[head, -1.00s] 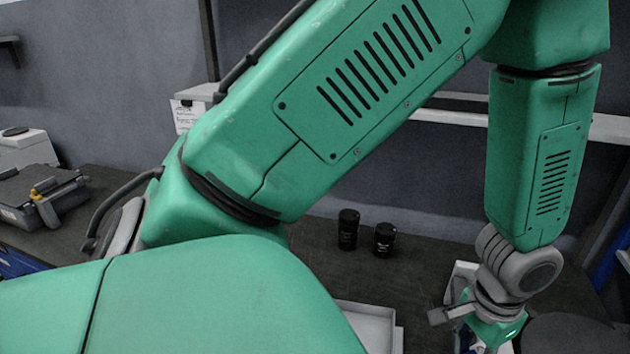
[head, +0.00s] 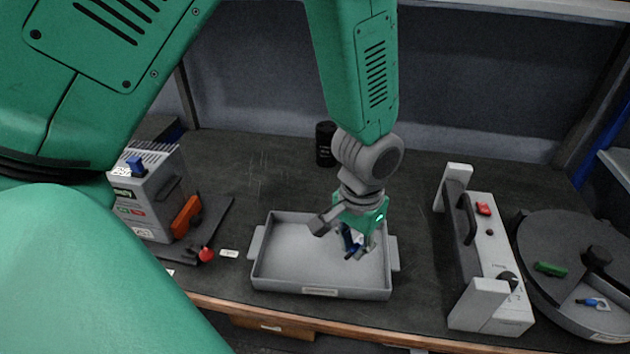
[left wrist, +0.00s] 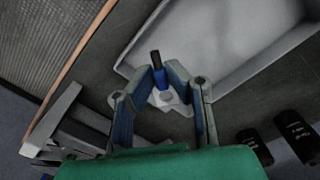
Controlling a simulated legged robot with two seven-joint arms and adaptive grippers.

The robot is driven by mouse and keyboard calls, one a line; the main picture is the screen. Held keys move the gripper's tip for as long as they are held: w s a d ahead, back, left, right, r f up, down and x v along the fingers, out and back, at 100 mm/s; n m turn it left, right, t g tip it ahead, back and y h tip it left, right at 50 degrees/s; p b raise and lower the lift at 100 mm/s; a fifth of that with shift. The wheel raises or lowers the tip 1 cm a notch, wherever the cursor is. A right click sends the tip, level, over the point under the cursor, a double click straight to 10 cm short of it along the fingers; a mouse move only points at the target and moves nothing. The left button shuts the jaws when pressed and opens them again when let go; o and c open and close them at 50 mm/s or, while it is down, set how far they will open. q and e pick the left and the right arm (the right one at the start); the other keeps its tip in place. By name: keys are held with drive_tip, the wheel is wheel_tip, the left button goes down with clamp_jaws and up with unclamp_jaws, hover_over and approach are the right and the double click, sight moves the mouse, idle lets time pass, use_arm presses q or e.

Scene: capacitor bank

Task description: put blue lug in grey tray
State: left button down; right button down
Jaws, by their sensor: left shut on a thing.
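My left gripper (head: 357,252) hangs from its arm above the right part of the grey tray (head: 320,291) in the head view. It is shut on the blue lug (left wrist: 160,77), which has a dark tip and shows between the fingertips in the left wrist view. There the tray (left wrist: 215,45) spreads behind and right of the lug, whose tip lies near the tray's edge. The tray looks empty. The exact height of the lug above the tray cannot be told. My right gripper is not in view.
A grey device with a handle (head: 484,240) stands right of the tray, beside a round dark stand (head: 560,235) bearing a green piece (head: 550,269) and another blue piece (head: 592,302). A grey box (head: 150,205) stands at left. A black canister (head: 325,145) stands behind the tray.

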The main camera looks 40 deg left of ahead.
use_arm(q)
drive_tip(key=w+a+n, duration=0.3)
drive_tip(key=a+n, duration=0.1)
drive_tip(key=n, duration=0.3)
hover_over(346, 263)
wheel_tip(346, 263, down, 6)
drive_tip(key=shift+f+b, duration=0.25)
drive_tip(key=shift+b, duration=0.15)
wheel_tip(346, 263, down, 4)
drive_tip(key=shift+r+b, duration=0.2)
drive_tip(key=shift+b, duration=0.15)
drive_tip(key=shift+f, duration=0.25)
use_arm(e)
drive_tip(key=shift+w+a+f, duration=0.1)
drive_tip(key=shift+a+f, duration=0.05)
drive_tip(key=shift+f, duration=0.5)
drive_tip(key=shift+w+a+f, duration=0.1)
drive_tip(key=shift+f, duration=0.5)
